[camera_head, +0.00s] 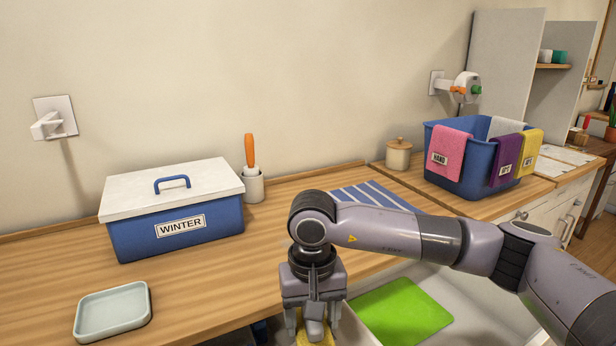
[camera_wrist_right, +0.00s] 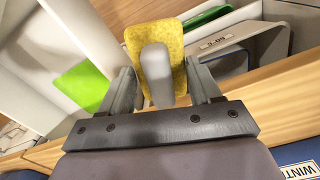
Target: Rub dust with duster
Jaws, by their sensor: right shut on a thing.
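My right gripper (camera_head: 315,331) points down in front of the wooden counter's front edge in the head view. It is shut on the grey handle of a duster with a yellow pad (camera_head: 329,341), mostly hidden behind the fingers. In the right wrist view the duster's yellow pad (camera_wrist_right: 172,33) shows beyond the fingers, with the grey handle between them. An open drawer-like space with white walls lies below the gripper. I cannot make out any dust. My left gripper is in neither view.
A blue box (camera_head: 187,231) labelled WINTER with a white lid and a pale tray (camera_head: 112,311) stand on the counter, left. A green mat (camera_head: 402,310) lies right of the gripper. A blue bin (camera_head: 464,187) with cloths stands at the back right. Striped cloth (camera_head: 368,193) lies behind my arm.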

